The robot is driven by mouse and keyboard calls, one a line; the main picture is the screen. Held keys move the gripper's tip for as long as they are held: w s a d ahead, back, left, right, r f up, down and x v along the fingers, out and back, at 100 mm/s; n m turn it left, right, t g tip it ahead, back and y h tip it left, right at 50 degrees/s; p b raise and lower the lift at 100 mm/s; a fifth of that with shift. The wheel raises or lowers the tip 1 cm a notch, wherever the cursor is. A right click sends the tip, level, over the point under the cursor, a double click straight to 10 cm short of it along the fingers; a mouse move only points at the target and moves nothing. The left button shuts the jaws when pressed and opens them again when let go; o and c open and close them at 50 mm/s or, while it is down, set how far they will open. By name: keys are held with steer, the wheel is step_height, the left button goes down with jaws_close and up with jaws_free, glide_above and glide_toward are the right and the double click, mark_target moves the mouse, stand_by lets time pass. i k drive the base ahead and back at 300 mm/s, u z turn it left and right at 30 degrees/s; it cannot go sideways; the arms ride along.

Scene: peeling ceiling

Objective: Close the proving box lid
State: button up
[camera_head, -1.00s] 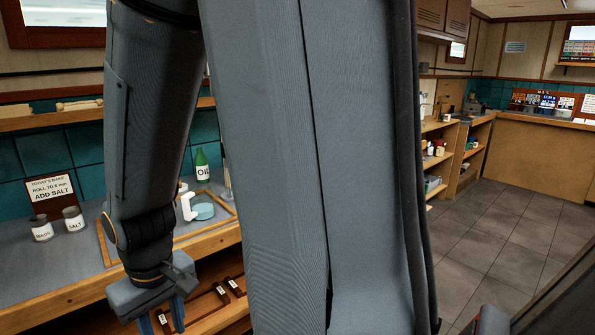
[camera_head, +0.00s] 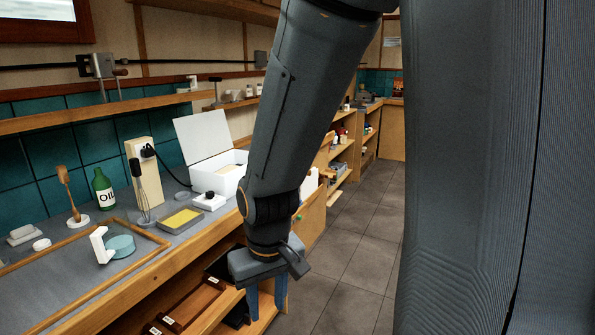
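The proving box (camera_head: 208,181) is a white box on the counter, left of my arm. Its lid (camera_head: 203,135) stands up, tilted open at the back of the box. My arm hides the right end of the box. My gripper (camera_head: 266,303) points down in front of the counter's edge, right of and lower than the box, apart from it. Its two blue fingers are partly seen at a slant. The gap between them looks empty, with nothing held.
On the counter (camera_head: 60,270) stand a small white item with a dark knob (camera_head: 208,201), a grey tray with a yellow pad (camera_head: 180,220), a whisk (camera_head: 142,195), a green oil bottle (camera_head: 104,188) and a teal round (camera_head: 120,246). Shelves (camera_head: 200,310) lie below. Floor (camera_head: 355,260) is clear at right.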

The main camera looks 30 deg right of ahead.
mark_target(202, 136)
steer(key=z, duration=0.6)
steer(key=k, duration=0.5)
steer(key=z, duration=1.1)
steer(key=k, duration=0.85)
steer(key=z, duration=0.55)
steer(key=i, duration=1.4)
steer(key=u, duration=0.35)
steer(key=i, duration=1.7)
steer(key=u, duration=0.9)
steer(key=i, duration=1.1)
steer(key=u, duration=1.7)
steer(key=i, duration=0.8)
steer(key=u, duration=0.75)
